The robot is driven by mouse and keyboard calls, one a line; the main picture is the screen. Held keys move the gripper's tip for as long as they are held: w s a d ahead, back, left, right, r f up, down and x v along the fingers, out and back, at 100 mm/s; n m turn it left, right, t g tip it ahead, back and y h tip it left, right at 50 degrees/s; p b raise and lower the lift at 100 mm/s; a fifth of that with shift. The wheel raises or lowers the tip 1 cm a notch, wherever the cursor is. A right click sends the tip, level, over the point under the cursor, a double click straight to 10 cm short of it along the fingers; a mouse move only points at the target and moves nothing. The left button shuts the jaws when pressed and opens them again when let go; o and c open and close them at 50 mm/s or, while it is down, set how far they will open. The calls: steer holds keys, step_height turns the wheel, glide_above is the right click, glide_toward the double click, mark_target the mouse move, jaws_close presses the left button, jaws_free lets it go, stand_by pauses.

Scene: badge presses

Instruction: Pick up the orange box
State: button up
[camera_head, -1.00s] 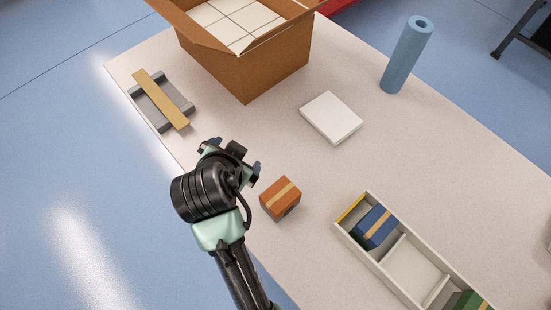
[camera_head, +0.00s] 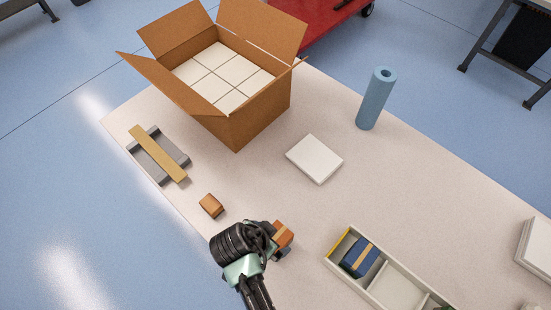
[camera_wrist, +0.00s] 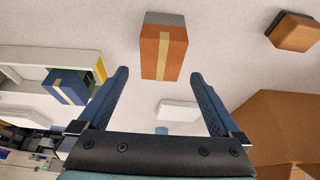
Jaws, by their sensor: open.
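The orange box (camera_head: 284,232) with a tan tape stripe sits on the pale table, partly hidden by my gripper in the head view. In the wrist view the orange box (camera_wrist: 150,55) lies just beyond the fingertips, roughly centred between them. My gripper (camera_wrist: 159,76) is open and empty, its two blue fingers spread to either side. In the head view my gripper (camera_head: 270,240) is right beside the box; its fingers are largely hidden there.
A smaller plain orange-brown block (camera_head: 211,205) lies to the left. A divided tray (camera_head: 395,288) holds a blue box (camera_head: 360,257) at right. A large open carton (camera_head: 240,125), a white flat box (camera_head: 315,158), a blue roll (camera_head: 375,100) and a grey fixture (camera_head: 155,165) stand farther back.

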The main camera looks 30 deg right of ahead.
mark_target(276, 237)
steer(key=shift+p+x, duration=0.4)
steer(key=shift+x, duration=2.5)
steer(key=shift+a, duration=0.25)
steer(key=shift+c, duration=0.2)
steer(key=c, duration=1.2)
steer(key=shift+c, duration=0.4)
steer(key=shift+r, duration=0.1)
